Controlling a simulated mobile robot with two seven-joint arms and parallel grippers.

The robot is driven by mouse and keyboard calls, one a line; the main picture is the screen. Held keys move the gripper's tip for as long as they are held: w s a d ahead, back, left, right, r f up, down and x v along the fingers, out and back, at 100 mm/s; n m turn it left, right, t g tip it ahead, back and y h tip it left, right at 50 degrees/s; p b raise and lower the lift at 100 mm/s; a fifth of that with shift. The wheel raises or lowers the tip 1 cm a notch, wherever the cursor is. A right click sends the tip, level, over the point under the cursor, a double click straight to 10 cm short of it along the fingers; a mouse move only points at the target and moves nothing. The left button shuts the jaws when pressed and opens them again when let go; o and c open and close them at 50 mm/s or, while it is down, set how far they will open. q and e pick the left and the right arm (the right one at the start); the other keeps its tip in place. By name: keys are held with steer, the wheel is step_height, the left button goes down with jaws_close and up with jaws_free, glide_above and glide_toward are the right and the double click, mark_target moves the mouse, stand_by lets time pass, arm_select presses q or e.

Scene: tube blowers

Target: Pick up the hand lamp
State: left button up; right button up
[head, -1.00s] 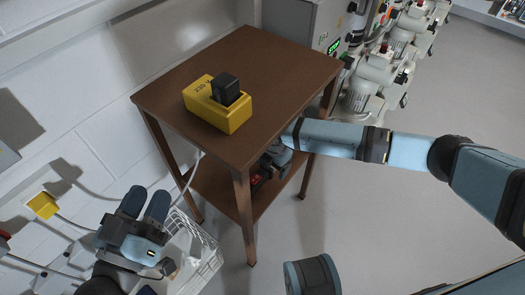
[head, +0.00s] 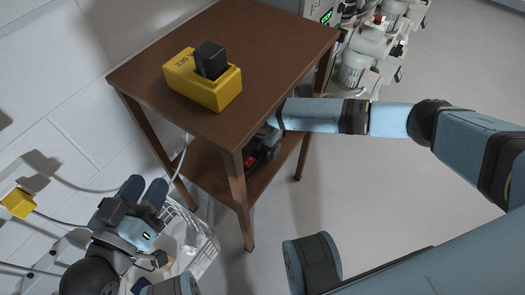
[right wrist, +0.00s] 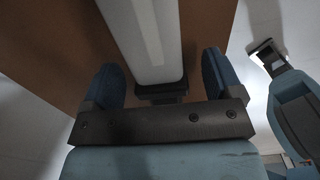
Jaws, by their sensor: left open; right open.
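In the right wrist view, a long pale bar (right wrist: 148,40) with a lighter strip and a dark end lies between the fingers of my right gripper (right wrist: 160,62). It looks like the hand lamp. A finger stands on each side of it, open, with a gap visible on the right; contact on the left is unclear. In the head view my right gripper (head: 268,136) is mostly hidden at the table's right side, below the top. I cannot make out the lamp there. My left gripper (head: 144,188) is open and empty, left of the table.
The brown table (head: 262,48) has a lower shelf (head: 208,176) with a partly hidden red-and-black object (head: 250,161). A yellow 230 V box (head: 215,94) with a black plug (head: 210,60) stands on top. A white basket (head: 205,250) is below my left gripper. Pumps (head: 362,60) stand behind; right floor is clear.

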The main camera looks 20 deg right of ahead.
steer(key=c, duration=1.2)
steer(key=shift+r, duration=0.15)
